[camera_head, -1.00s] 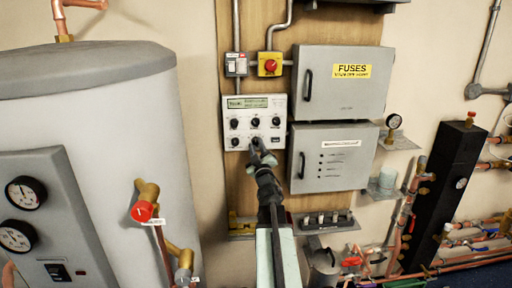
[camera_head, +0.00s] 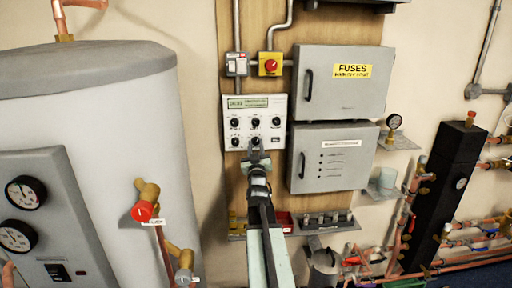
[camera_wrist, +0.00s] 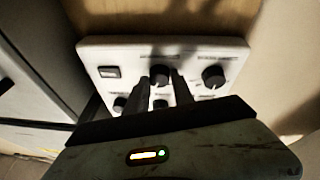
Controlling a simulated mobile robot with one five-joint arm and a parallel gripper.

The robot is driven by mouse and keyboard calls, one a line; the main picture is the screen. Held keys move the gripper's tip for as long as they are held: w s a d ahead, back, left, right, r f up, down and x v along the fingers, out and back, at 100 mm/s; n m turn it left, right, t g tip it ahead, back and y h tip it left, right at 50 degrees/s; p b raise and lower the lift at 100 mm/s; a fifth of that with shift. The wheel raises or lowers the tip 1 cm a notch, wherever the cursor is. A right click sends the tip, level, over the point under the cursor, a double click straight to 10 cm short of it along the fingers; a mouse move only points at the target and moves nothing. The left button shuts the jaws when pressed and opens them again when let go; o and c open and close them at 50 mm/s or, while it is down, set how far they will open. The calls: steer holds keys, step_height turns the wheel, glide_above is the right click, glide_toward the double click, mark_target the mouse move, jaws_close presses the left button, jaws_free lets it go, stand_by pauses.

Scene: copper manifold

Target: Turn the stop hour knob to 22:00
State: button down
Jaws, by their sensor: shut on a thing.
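The white control panel (camera_head: 227,101) hangs on a wooden board, with a small display (camera_head: 248,103) at its top and knobs in two rows. The labels and display text are too small to read surely. My gripper (camera_head: 255,152) reaches up from below to the lower middle knob (camera_head: 255,142). In the wrist view, where the panel appears upside down, my gripper's dark fingers (camera_wrist: 163,84) stand either side of that knob (camera_wrist: 160,74) and are shut on it. The lower left knob (camera_wrist: 213,76) is free beside them. The fingers partly hide the farther row.
Grey fuse boxes (camera_head: 340,85) stand close right of the panel. A yellow box with a red knob (camera_head: 270,65) is above. A shelf (camera_head: 325,222) lies below right, and a large tank (camera_head: 110,110) is at left. Open wall lies between tank and board.

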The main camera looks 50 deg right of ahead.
steer(key=shift+m, duration=0.4)
steer(key=c, duration=1.1)
jaws_free()
